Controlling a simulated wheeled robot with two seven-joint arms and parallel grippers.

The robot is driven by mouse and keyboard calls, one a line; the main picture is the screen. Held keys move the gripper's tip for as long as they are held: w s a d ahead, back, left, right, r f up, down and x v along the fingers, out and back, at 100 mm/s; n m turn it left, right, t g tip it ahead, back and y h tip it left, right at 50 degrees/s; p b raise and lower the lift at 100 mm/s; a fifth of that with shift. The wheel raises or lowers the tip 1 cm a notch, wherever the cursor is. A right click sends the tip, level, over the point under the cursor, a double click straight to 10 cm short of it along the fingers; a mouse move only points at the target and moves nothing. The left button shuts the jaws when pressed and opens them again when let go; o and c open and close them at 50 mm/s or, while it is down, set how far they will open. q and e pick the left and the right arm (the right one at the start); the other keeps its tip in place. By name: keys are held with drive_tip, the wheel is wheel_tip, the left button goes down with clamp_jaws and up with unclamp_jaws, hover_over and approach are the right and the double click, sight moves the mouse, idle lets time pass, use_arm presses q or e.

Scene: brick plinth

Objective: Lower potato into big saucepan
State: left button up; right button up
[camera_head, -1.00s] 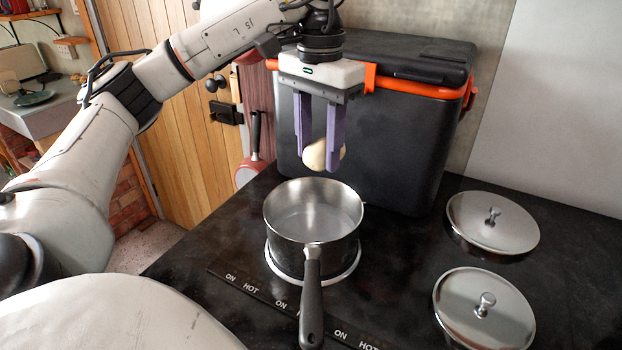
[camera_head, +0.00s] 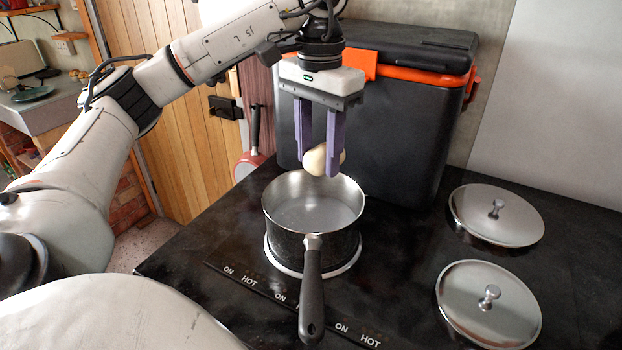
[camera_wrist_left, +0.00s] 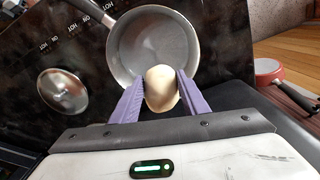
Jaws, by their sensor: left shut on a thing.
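My left gripper (camera_head: 320,160) is shut on a pale potato (camera_head: 315,160), held between its two purple fingers. In the left wrist view the potato (camera_wrist_left: 161,88) sits between the fingertips, in front of the pan's near rim. The big saucepan (camera_head: 313,236) is steel with a black handle pointing to the front of the stove. It stands on a hob ring and its inside looks empty of solid things. The potato is above the back part of the saucepan's rim, just higher than it. The saucepan (camera_wrist_left: 150,45) also shows in the left wrist view. My right gripper is not in view.
A large dark cool box (camera_head: 400,130) with an orange trim stands close behind the saucepan and gripper. Two steel lids (camera_head: 497,222) (camera_head: 489,305) lie on the stove to the right. A red pan (camera_head: 248,165) is at the back left.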

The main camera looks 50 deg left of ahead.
sight(318, 171)
use_arm(q)
drive_tip(key=shift+f+b, duration=1.3)
drive_tip(key=shift+f, duration=0.7)
drive_tip(key=shift+f+b, duration=1.2)
drive_tip(key=shift+f, duration=0.55)
drive_tip(key=shift+f+b, duration=1.75)
drive_tip(key=shift+f, duration=0.85)
drive_tip(key=o, duration=1.2)
